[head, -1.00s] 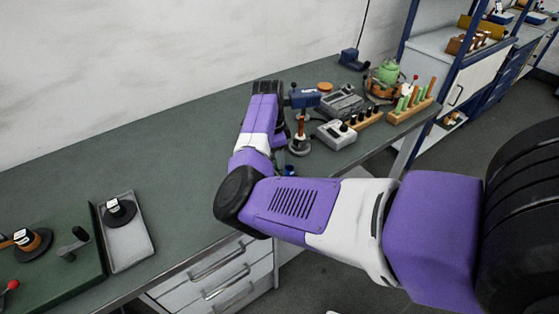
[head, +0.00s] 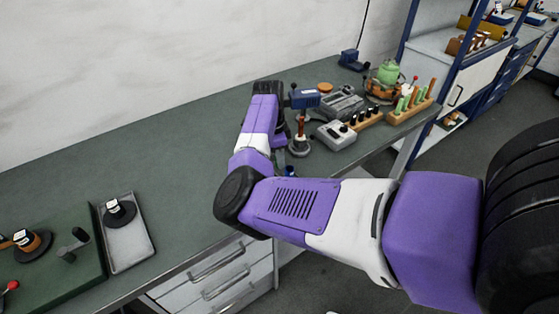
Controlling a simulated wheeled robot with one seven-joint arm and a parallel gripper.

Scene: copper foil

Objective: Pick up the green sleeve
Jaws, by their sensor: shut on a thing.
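Several small green sleeves (head: 406,98) stand upright on pegs of a wooden rack (head: 403,116) at the right end of the bench. I cannot tell from this view which one the task means. My gripper (head: 279,130) is mostly hidden behind my own purple and white forearm, left of the rack and well apart from it. Only a dark part of the hand shows. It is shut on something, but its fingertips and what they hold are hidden.
The bench middle (head: 160,165) is clear.

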